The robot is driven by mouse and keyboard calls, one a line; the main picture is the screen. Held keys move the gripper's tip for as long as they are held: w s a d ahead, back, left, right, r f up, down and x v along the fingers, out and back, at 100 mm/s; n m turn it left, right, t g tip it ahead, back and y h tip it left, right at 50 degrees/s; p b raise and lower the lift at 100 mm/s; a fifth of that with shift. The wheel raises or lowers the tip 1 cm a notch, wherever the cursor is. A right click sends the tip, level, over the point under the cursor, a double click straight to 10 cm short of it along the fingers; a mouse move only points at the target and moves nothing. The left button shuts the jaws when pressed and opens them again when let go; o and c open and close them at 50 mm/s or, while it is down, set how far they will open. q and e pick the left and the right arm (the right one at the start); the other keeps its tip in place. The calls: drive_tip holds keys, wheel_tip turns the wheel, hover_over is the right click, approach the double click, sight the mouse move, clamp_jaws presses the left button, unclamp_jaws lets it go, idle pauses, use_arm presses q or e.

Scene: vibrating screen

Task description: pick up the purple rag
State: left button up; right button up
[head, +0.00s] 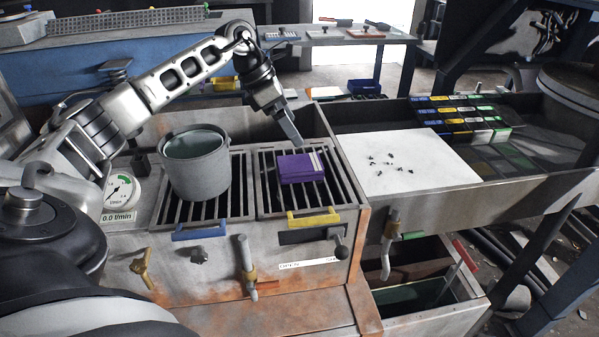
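The purple rag (300,167) lies folded in a flat block on the right-hand slatted grate, with a pale stripe near its right side. My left arm comes in from the left and reaches over the grates. My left gripper (297,141) points down just above the rag's far edge; it looks a little apart from the rag. Its fingers are seen edge-on, so I cannot tell whether they are open. My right gripper is not in the picture.
A grey bucket (195,165) stands on the left grate. A white sheet (408,161) with small dark bits lies to the right, before a rack of coloured boxes (462,118). A yellow handle (313,218) and a blue handle (200,231) stick out in front.

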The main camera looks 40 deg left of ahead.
use_arm(q)
drive_tip(key=y, duration=0.1)
approach(297, 164)
drive_tip(key=f, duration=0.1)
drive_tip(key=w+d+f, duration=0.1)
drive_tip(key=shift+d+f+y+b, duration=0.1)
drive_tip(key=shift+f+y+b, duration=0.2)
drive_tip(key=shift+f+b, duration=0.1)
drive_tip(key=shift+x, duration=2.9)
drive_tip(key=shift+w+r, duration=0.1)
drive_tip(key=c, duration=1.1)
